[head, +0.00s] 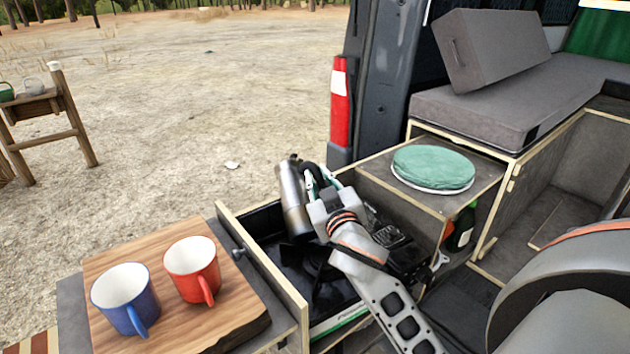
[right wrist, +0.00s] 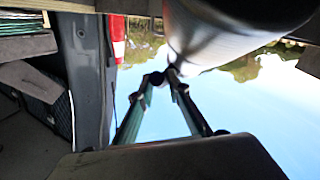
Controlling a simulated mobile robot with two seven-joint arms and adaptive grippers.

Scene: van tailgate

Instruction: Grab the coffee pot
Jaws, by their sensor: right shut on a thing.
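The coffee pot (head: 292,199) is a silver metal cylinder with a dark handle. It is tilted a little above the open drawer (head: 262,224) in the head view. My right gripper (head: 313,178) is at the pot's right side, shut on its handle. In the right wrist view the pot's shiny body (right wrist: 215,35) fills the top, and the right gripper's fingertips (right wrist: 165,78) meet just below it. The handle is mostly hidden by the fingers. My left gripper is in neither view.
A wooden board (head: 235,318) at the left front holds a blue mug (head: 124,298) and a red mug (head: 193,268). A stove (head: 393,235) lies in the drawer. Green round plates or covers (head: 433,167) rest on the van counter. Open ground lies beyond.

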